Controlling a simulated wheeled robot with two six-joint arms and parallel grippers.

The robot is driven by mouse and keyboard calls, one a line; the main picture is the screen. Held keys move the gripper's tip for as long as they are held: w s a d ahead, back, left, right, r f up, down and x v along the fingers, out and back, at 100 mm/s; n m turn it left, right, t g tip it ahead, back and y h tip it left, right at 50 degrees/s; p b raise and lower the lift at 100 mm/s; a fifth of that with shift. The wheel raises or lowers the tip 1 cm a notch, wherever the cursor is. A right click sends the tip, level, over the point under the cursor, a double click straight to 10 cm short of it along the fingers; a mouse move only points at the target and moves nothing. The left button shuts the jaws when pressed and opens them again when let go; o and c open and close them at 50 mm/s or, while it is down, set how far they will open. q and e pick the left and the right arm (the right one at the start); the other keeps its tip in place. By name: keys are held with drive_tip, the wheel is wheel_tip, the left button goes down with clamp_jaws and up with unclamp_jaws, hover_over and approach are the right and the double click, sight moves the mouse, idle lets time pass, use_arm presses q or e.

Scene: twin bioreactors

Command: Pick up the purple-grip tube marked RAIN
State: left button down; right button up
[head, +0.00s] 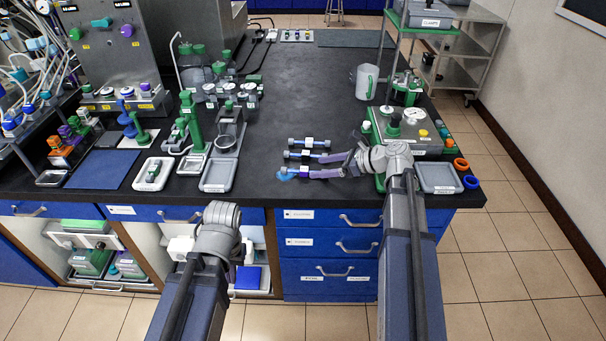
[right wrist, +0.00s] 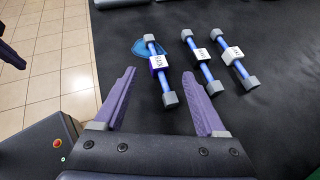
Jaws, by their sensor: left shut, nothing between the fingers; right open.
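Three blue tubes with grey end caps and white labels lie side by side on the black bench. The one with a purple grip (right wrist: 158,65) is leftmost in the right wrist view and nearest in the head view (head: 302,173); its label is too small to read surely. My right gripper (right wrist: 159,74), with purple fingers, is open and also shows in the head view (head: 324,166). In the wrist view its fingertips flank this tube, apart from it; height is unclear. My left gripper (right wrist: 12,56) is shut and empty, partly in view off the bench's side.
The middle tube (right wrist: 202,62) and far tube (right wrist: 234,60) lie close beside the purple-grip one. A blue patch (right wrist: 141,47) lies by its far end. A grey-and-green device (head: 408,130) and tray (head: 438,178) stand right. The bench behind the tubes is clear.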

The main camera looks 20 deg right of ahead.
sight(307, 170)
drive_tip(key=shift+s+b+x, duration=0.2)
drive_tip(key=shift+b+x, duration=1.05)
drive_tip(key=shift+x, duration=1.15)
drive_tip(key=shift+w+a+f, duration=0.15)
drive_tip(key=shift+a+f, duration=0.05)
drive_tip(key=shift+a, duration=0.05)
drive_tip(key=shift+r, duration=0.1)
drive_tip(key=shift+c, duration=0.4)
clamp_jaws()
